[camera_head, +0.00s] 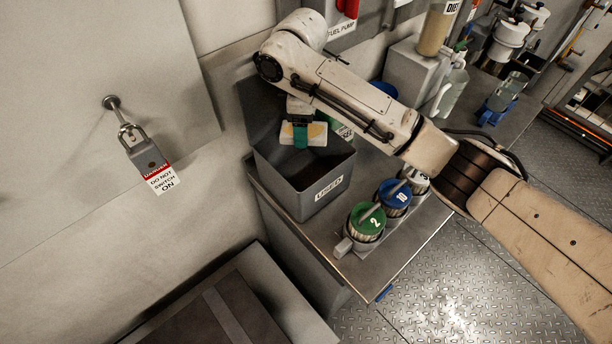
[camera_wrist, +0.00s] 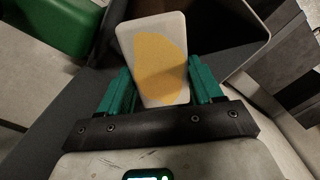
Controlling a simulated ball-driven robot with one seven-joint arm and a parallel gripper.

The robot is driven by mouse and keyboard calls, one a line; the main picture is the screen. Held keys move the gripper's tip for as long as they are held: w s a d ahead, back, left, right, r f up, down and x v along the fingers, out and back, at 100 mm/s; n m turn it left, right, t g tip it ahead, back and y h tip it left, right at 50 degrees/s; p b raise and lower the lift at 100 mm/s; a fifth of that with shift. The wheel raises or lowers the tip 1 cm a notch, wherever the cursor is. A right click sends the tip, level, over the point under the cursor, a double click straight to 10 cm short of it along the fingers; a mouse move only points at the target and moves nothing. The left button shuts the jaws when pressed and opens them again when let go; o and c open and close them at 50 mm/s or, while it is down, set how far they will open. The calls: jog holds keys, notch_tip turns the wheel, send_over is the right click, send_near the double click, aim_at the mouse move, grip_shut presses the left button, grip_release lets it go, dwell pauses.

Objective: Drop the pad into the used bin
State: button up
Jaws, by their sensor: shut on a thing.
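The pad is a pale rectangle with a yellow-orange stain. It shows upright between the green fingers in the wrist view (camera_wrist: 155,58), and above the bin in the head view (camera_head: 317,134). My gripper (camera_head: 301,135) is shut on the pad; its two green fingers grip the pad's sides in the wrist view (camera_wrist: 163,88). The used bin (camera_head: 318,199) is a grey open box with a white "USED" label. The pad is over the bin's opening, near its back side. Whether any of it is below the rim I cannot tell.
Green-lidded (camera_head: 368,219) and blue-lidded (camera_head: 394,195) canisters stand just right of the bin on the metal bench (camera_head: 400,246). A green container (camera_wrist: 62,28) is at upper left in the wrist view. A padlock (camera_head: 143,152) with a danger tag hangs at left.

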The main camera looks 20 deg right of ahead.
notch_tip(320, 180, down, 2)
jog(key=shift+f+b, duration=0.1)
jog(key=shift+b, duration=0.55)
jog(key=o, duration=1.2)
jog(key=shift+o, duration=0.2)
notch_tip(320, 180, up, 11)
jog(key=shift+f+p, duration=0.1)
jog(key=shift+p, duration=0.25)
